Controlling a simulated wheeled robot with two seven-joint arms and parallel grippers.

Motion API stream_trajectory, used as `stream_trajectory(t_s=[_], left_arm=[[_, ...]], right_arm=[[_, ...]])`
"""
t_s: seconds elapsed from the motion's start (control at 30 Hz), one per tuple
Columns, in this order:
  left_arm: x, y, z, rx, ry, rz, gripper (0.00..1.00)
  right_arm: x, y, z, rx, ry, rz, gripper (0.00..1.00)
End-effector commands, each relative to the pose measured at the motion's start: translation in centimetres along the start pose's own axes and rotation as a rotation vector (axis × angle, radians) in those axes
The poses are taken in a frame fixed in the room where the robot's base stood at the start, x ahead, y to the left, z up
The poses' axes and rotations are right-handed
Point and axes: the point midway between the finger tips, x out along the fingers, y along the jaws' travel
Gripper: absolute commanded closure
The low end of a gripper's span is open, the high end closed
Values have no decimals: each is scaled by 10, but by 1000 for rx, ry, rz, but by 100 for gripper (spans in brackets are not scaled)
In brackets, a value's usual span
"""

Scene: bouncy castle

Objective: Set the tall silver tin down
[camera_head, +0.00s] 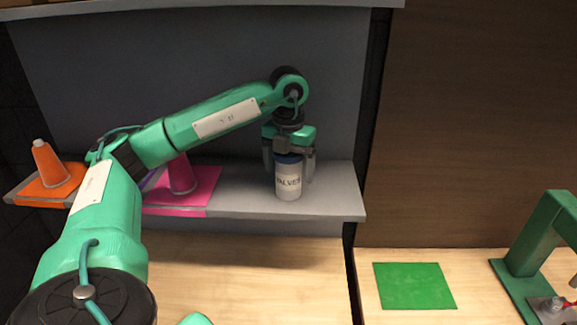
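The tall silver tin (288,184) has a dark blue lid and a label reading "VALVES". It is upright at the right part of the grey shelf (240,188), and its base appears to be on the shelf. My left gripper (289,170) points down over the tin, with one finger on each side of it. I cannot tell whether the fingers press on the tin or stand slightly apart from it. My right gripper is not in view.
A green mat (415,286) lies on the wooden surface, beside a green stand (540,240).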

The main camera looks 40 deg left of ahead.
Motion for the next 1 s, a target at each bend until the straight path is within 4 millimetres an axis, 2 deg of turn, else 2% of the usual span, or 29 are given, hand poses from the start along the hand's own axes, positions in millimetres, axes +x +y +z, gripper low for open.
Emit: stream_trajectory(t_s=[0.3, 0.33, 0.47, 0.7, 1.0], left_arm=[[-6, 0, 0, 0, -1, 0, 15], [-6, 0, 0, 0, -2, -1, 15], [-26, -1, 1, 0, -4, -3, 15], [-61, 0, 1, -1, -3, -1, 15], [-77, 0, 0, -1, -1, 0, 15]], right_arm=[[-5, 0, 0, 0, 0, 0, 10], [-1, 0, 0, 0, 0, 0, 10], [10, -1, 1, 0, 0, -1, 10], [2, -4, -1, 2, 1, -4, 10], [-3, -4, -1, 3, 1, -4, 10]])
